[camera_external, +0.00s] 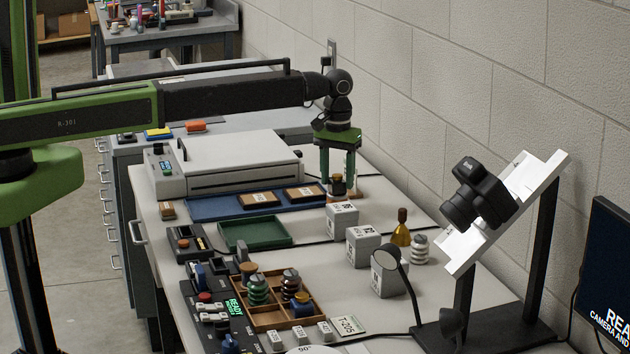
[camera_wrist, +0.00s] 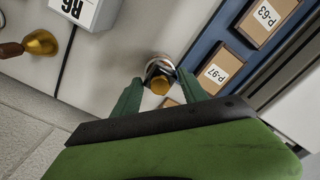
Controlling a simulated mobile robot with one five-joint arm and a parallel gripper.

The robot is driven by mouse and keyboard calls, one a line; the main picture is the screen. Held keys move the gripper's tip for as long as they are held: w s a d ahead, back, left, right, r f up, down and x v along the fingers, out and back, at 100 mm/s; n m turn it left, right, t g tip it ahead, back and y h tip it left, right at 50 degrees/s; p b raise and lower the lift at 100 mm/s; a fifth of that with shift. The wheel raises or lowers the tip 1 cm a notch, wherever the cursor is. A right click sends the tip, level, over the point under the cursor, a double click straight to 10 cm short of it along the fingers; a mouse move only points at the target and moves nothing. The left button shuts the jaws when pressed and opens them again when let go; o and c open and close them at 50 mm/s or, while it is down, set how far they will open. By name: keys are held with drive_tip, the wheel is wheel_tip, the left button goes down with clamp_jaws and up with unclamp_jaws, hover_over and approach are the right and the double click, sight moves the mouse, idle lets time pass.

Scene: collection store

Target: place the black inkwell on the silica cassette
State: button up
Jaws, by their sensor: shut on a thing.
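My gripper (camera_external: 338,190) points down near the right end of the blue mat, its green fingers on both sides of the black inkwell (camera_external: 338,186). The inkwell is small and dark with a gold top. In the wrist view the inkwell (camera_wrist: 157,70) sits between the fingertips of my gripper (camera_wrist: 160,80), and a pale round rim shows behind it. Whether the inkwell touches a surface below is unclear. I cannot tell which thing is the silica cassette. A brown piece (camera_wrist: 170,102) is mostly hidden by a finger.
Brown labelled blocks (camera_external: 258,199) lie on the blue mat (camera_external: 215,208). White labelled cubes (camera_external: 342,219), a brass-coloured bell-shaped piece (camera_external: 401,234) and a striped piece (camera_external: 420,249) stand nearby. A green tray (camera_external: 255,233) and a compartment box (camera_external: 267,320) are nearer. A camera stand (camera_external: 500,322) is at right.

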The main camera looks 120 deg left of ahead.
sight(337, 175)
drive_tip(key=o, duration=1.4)
wheel_tip(337, 175, up, 12)
drive_tip(key=p, duration=1.2)
drive_tip(key=shift+r, duration=0.1)
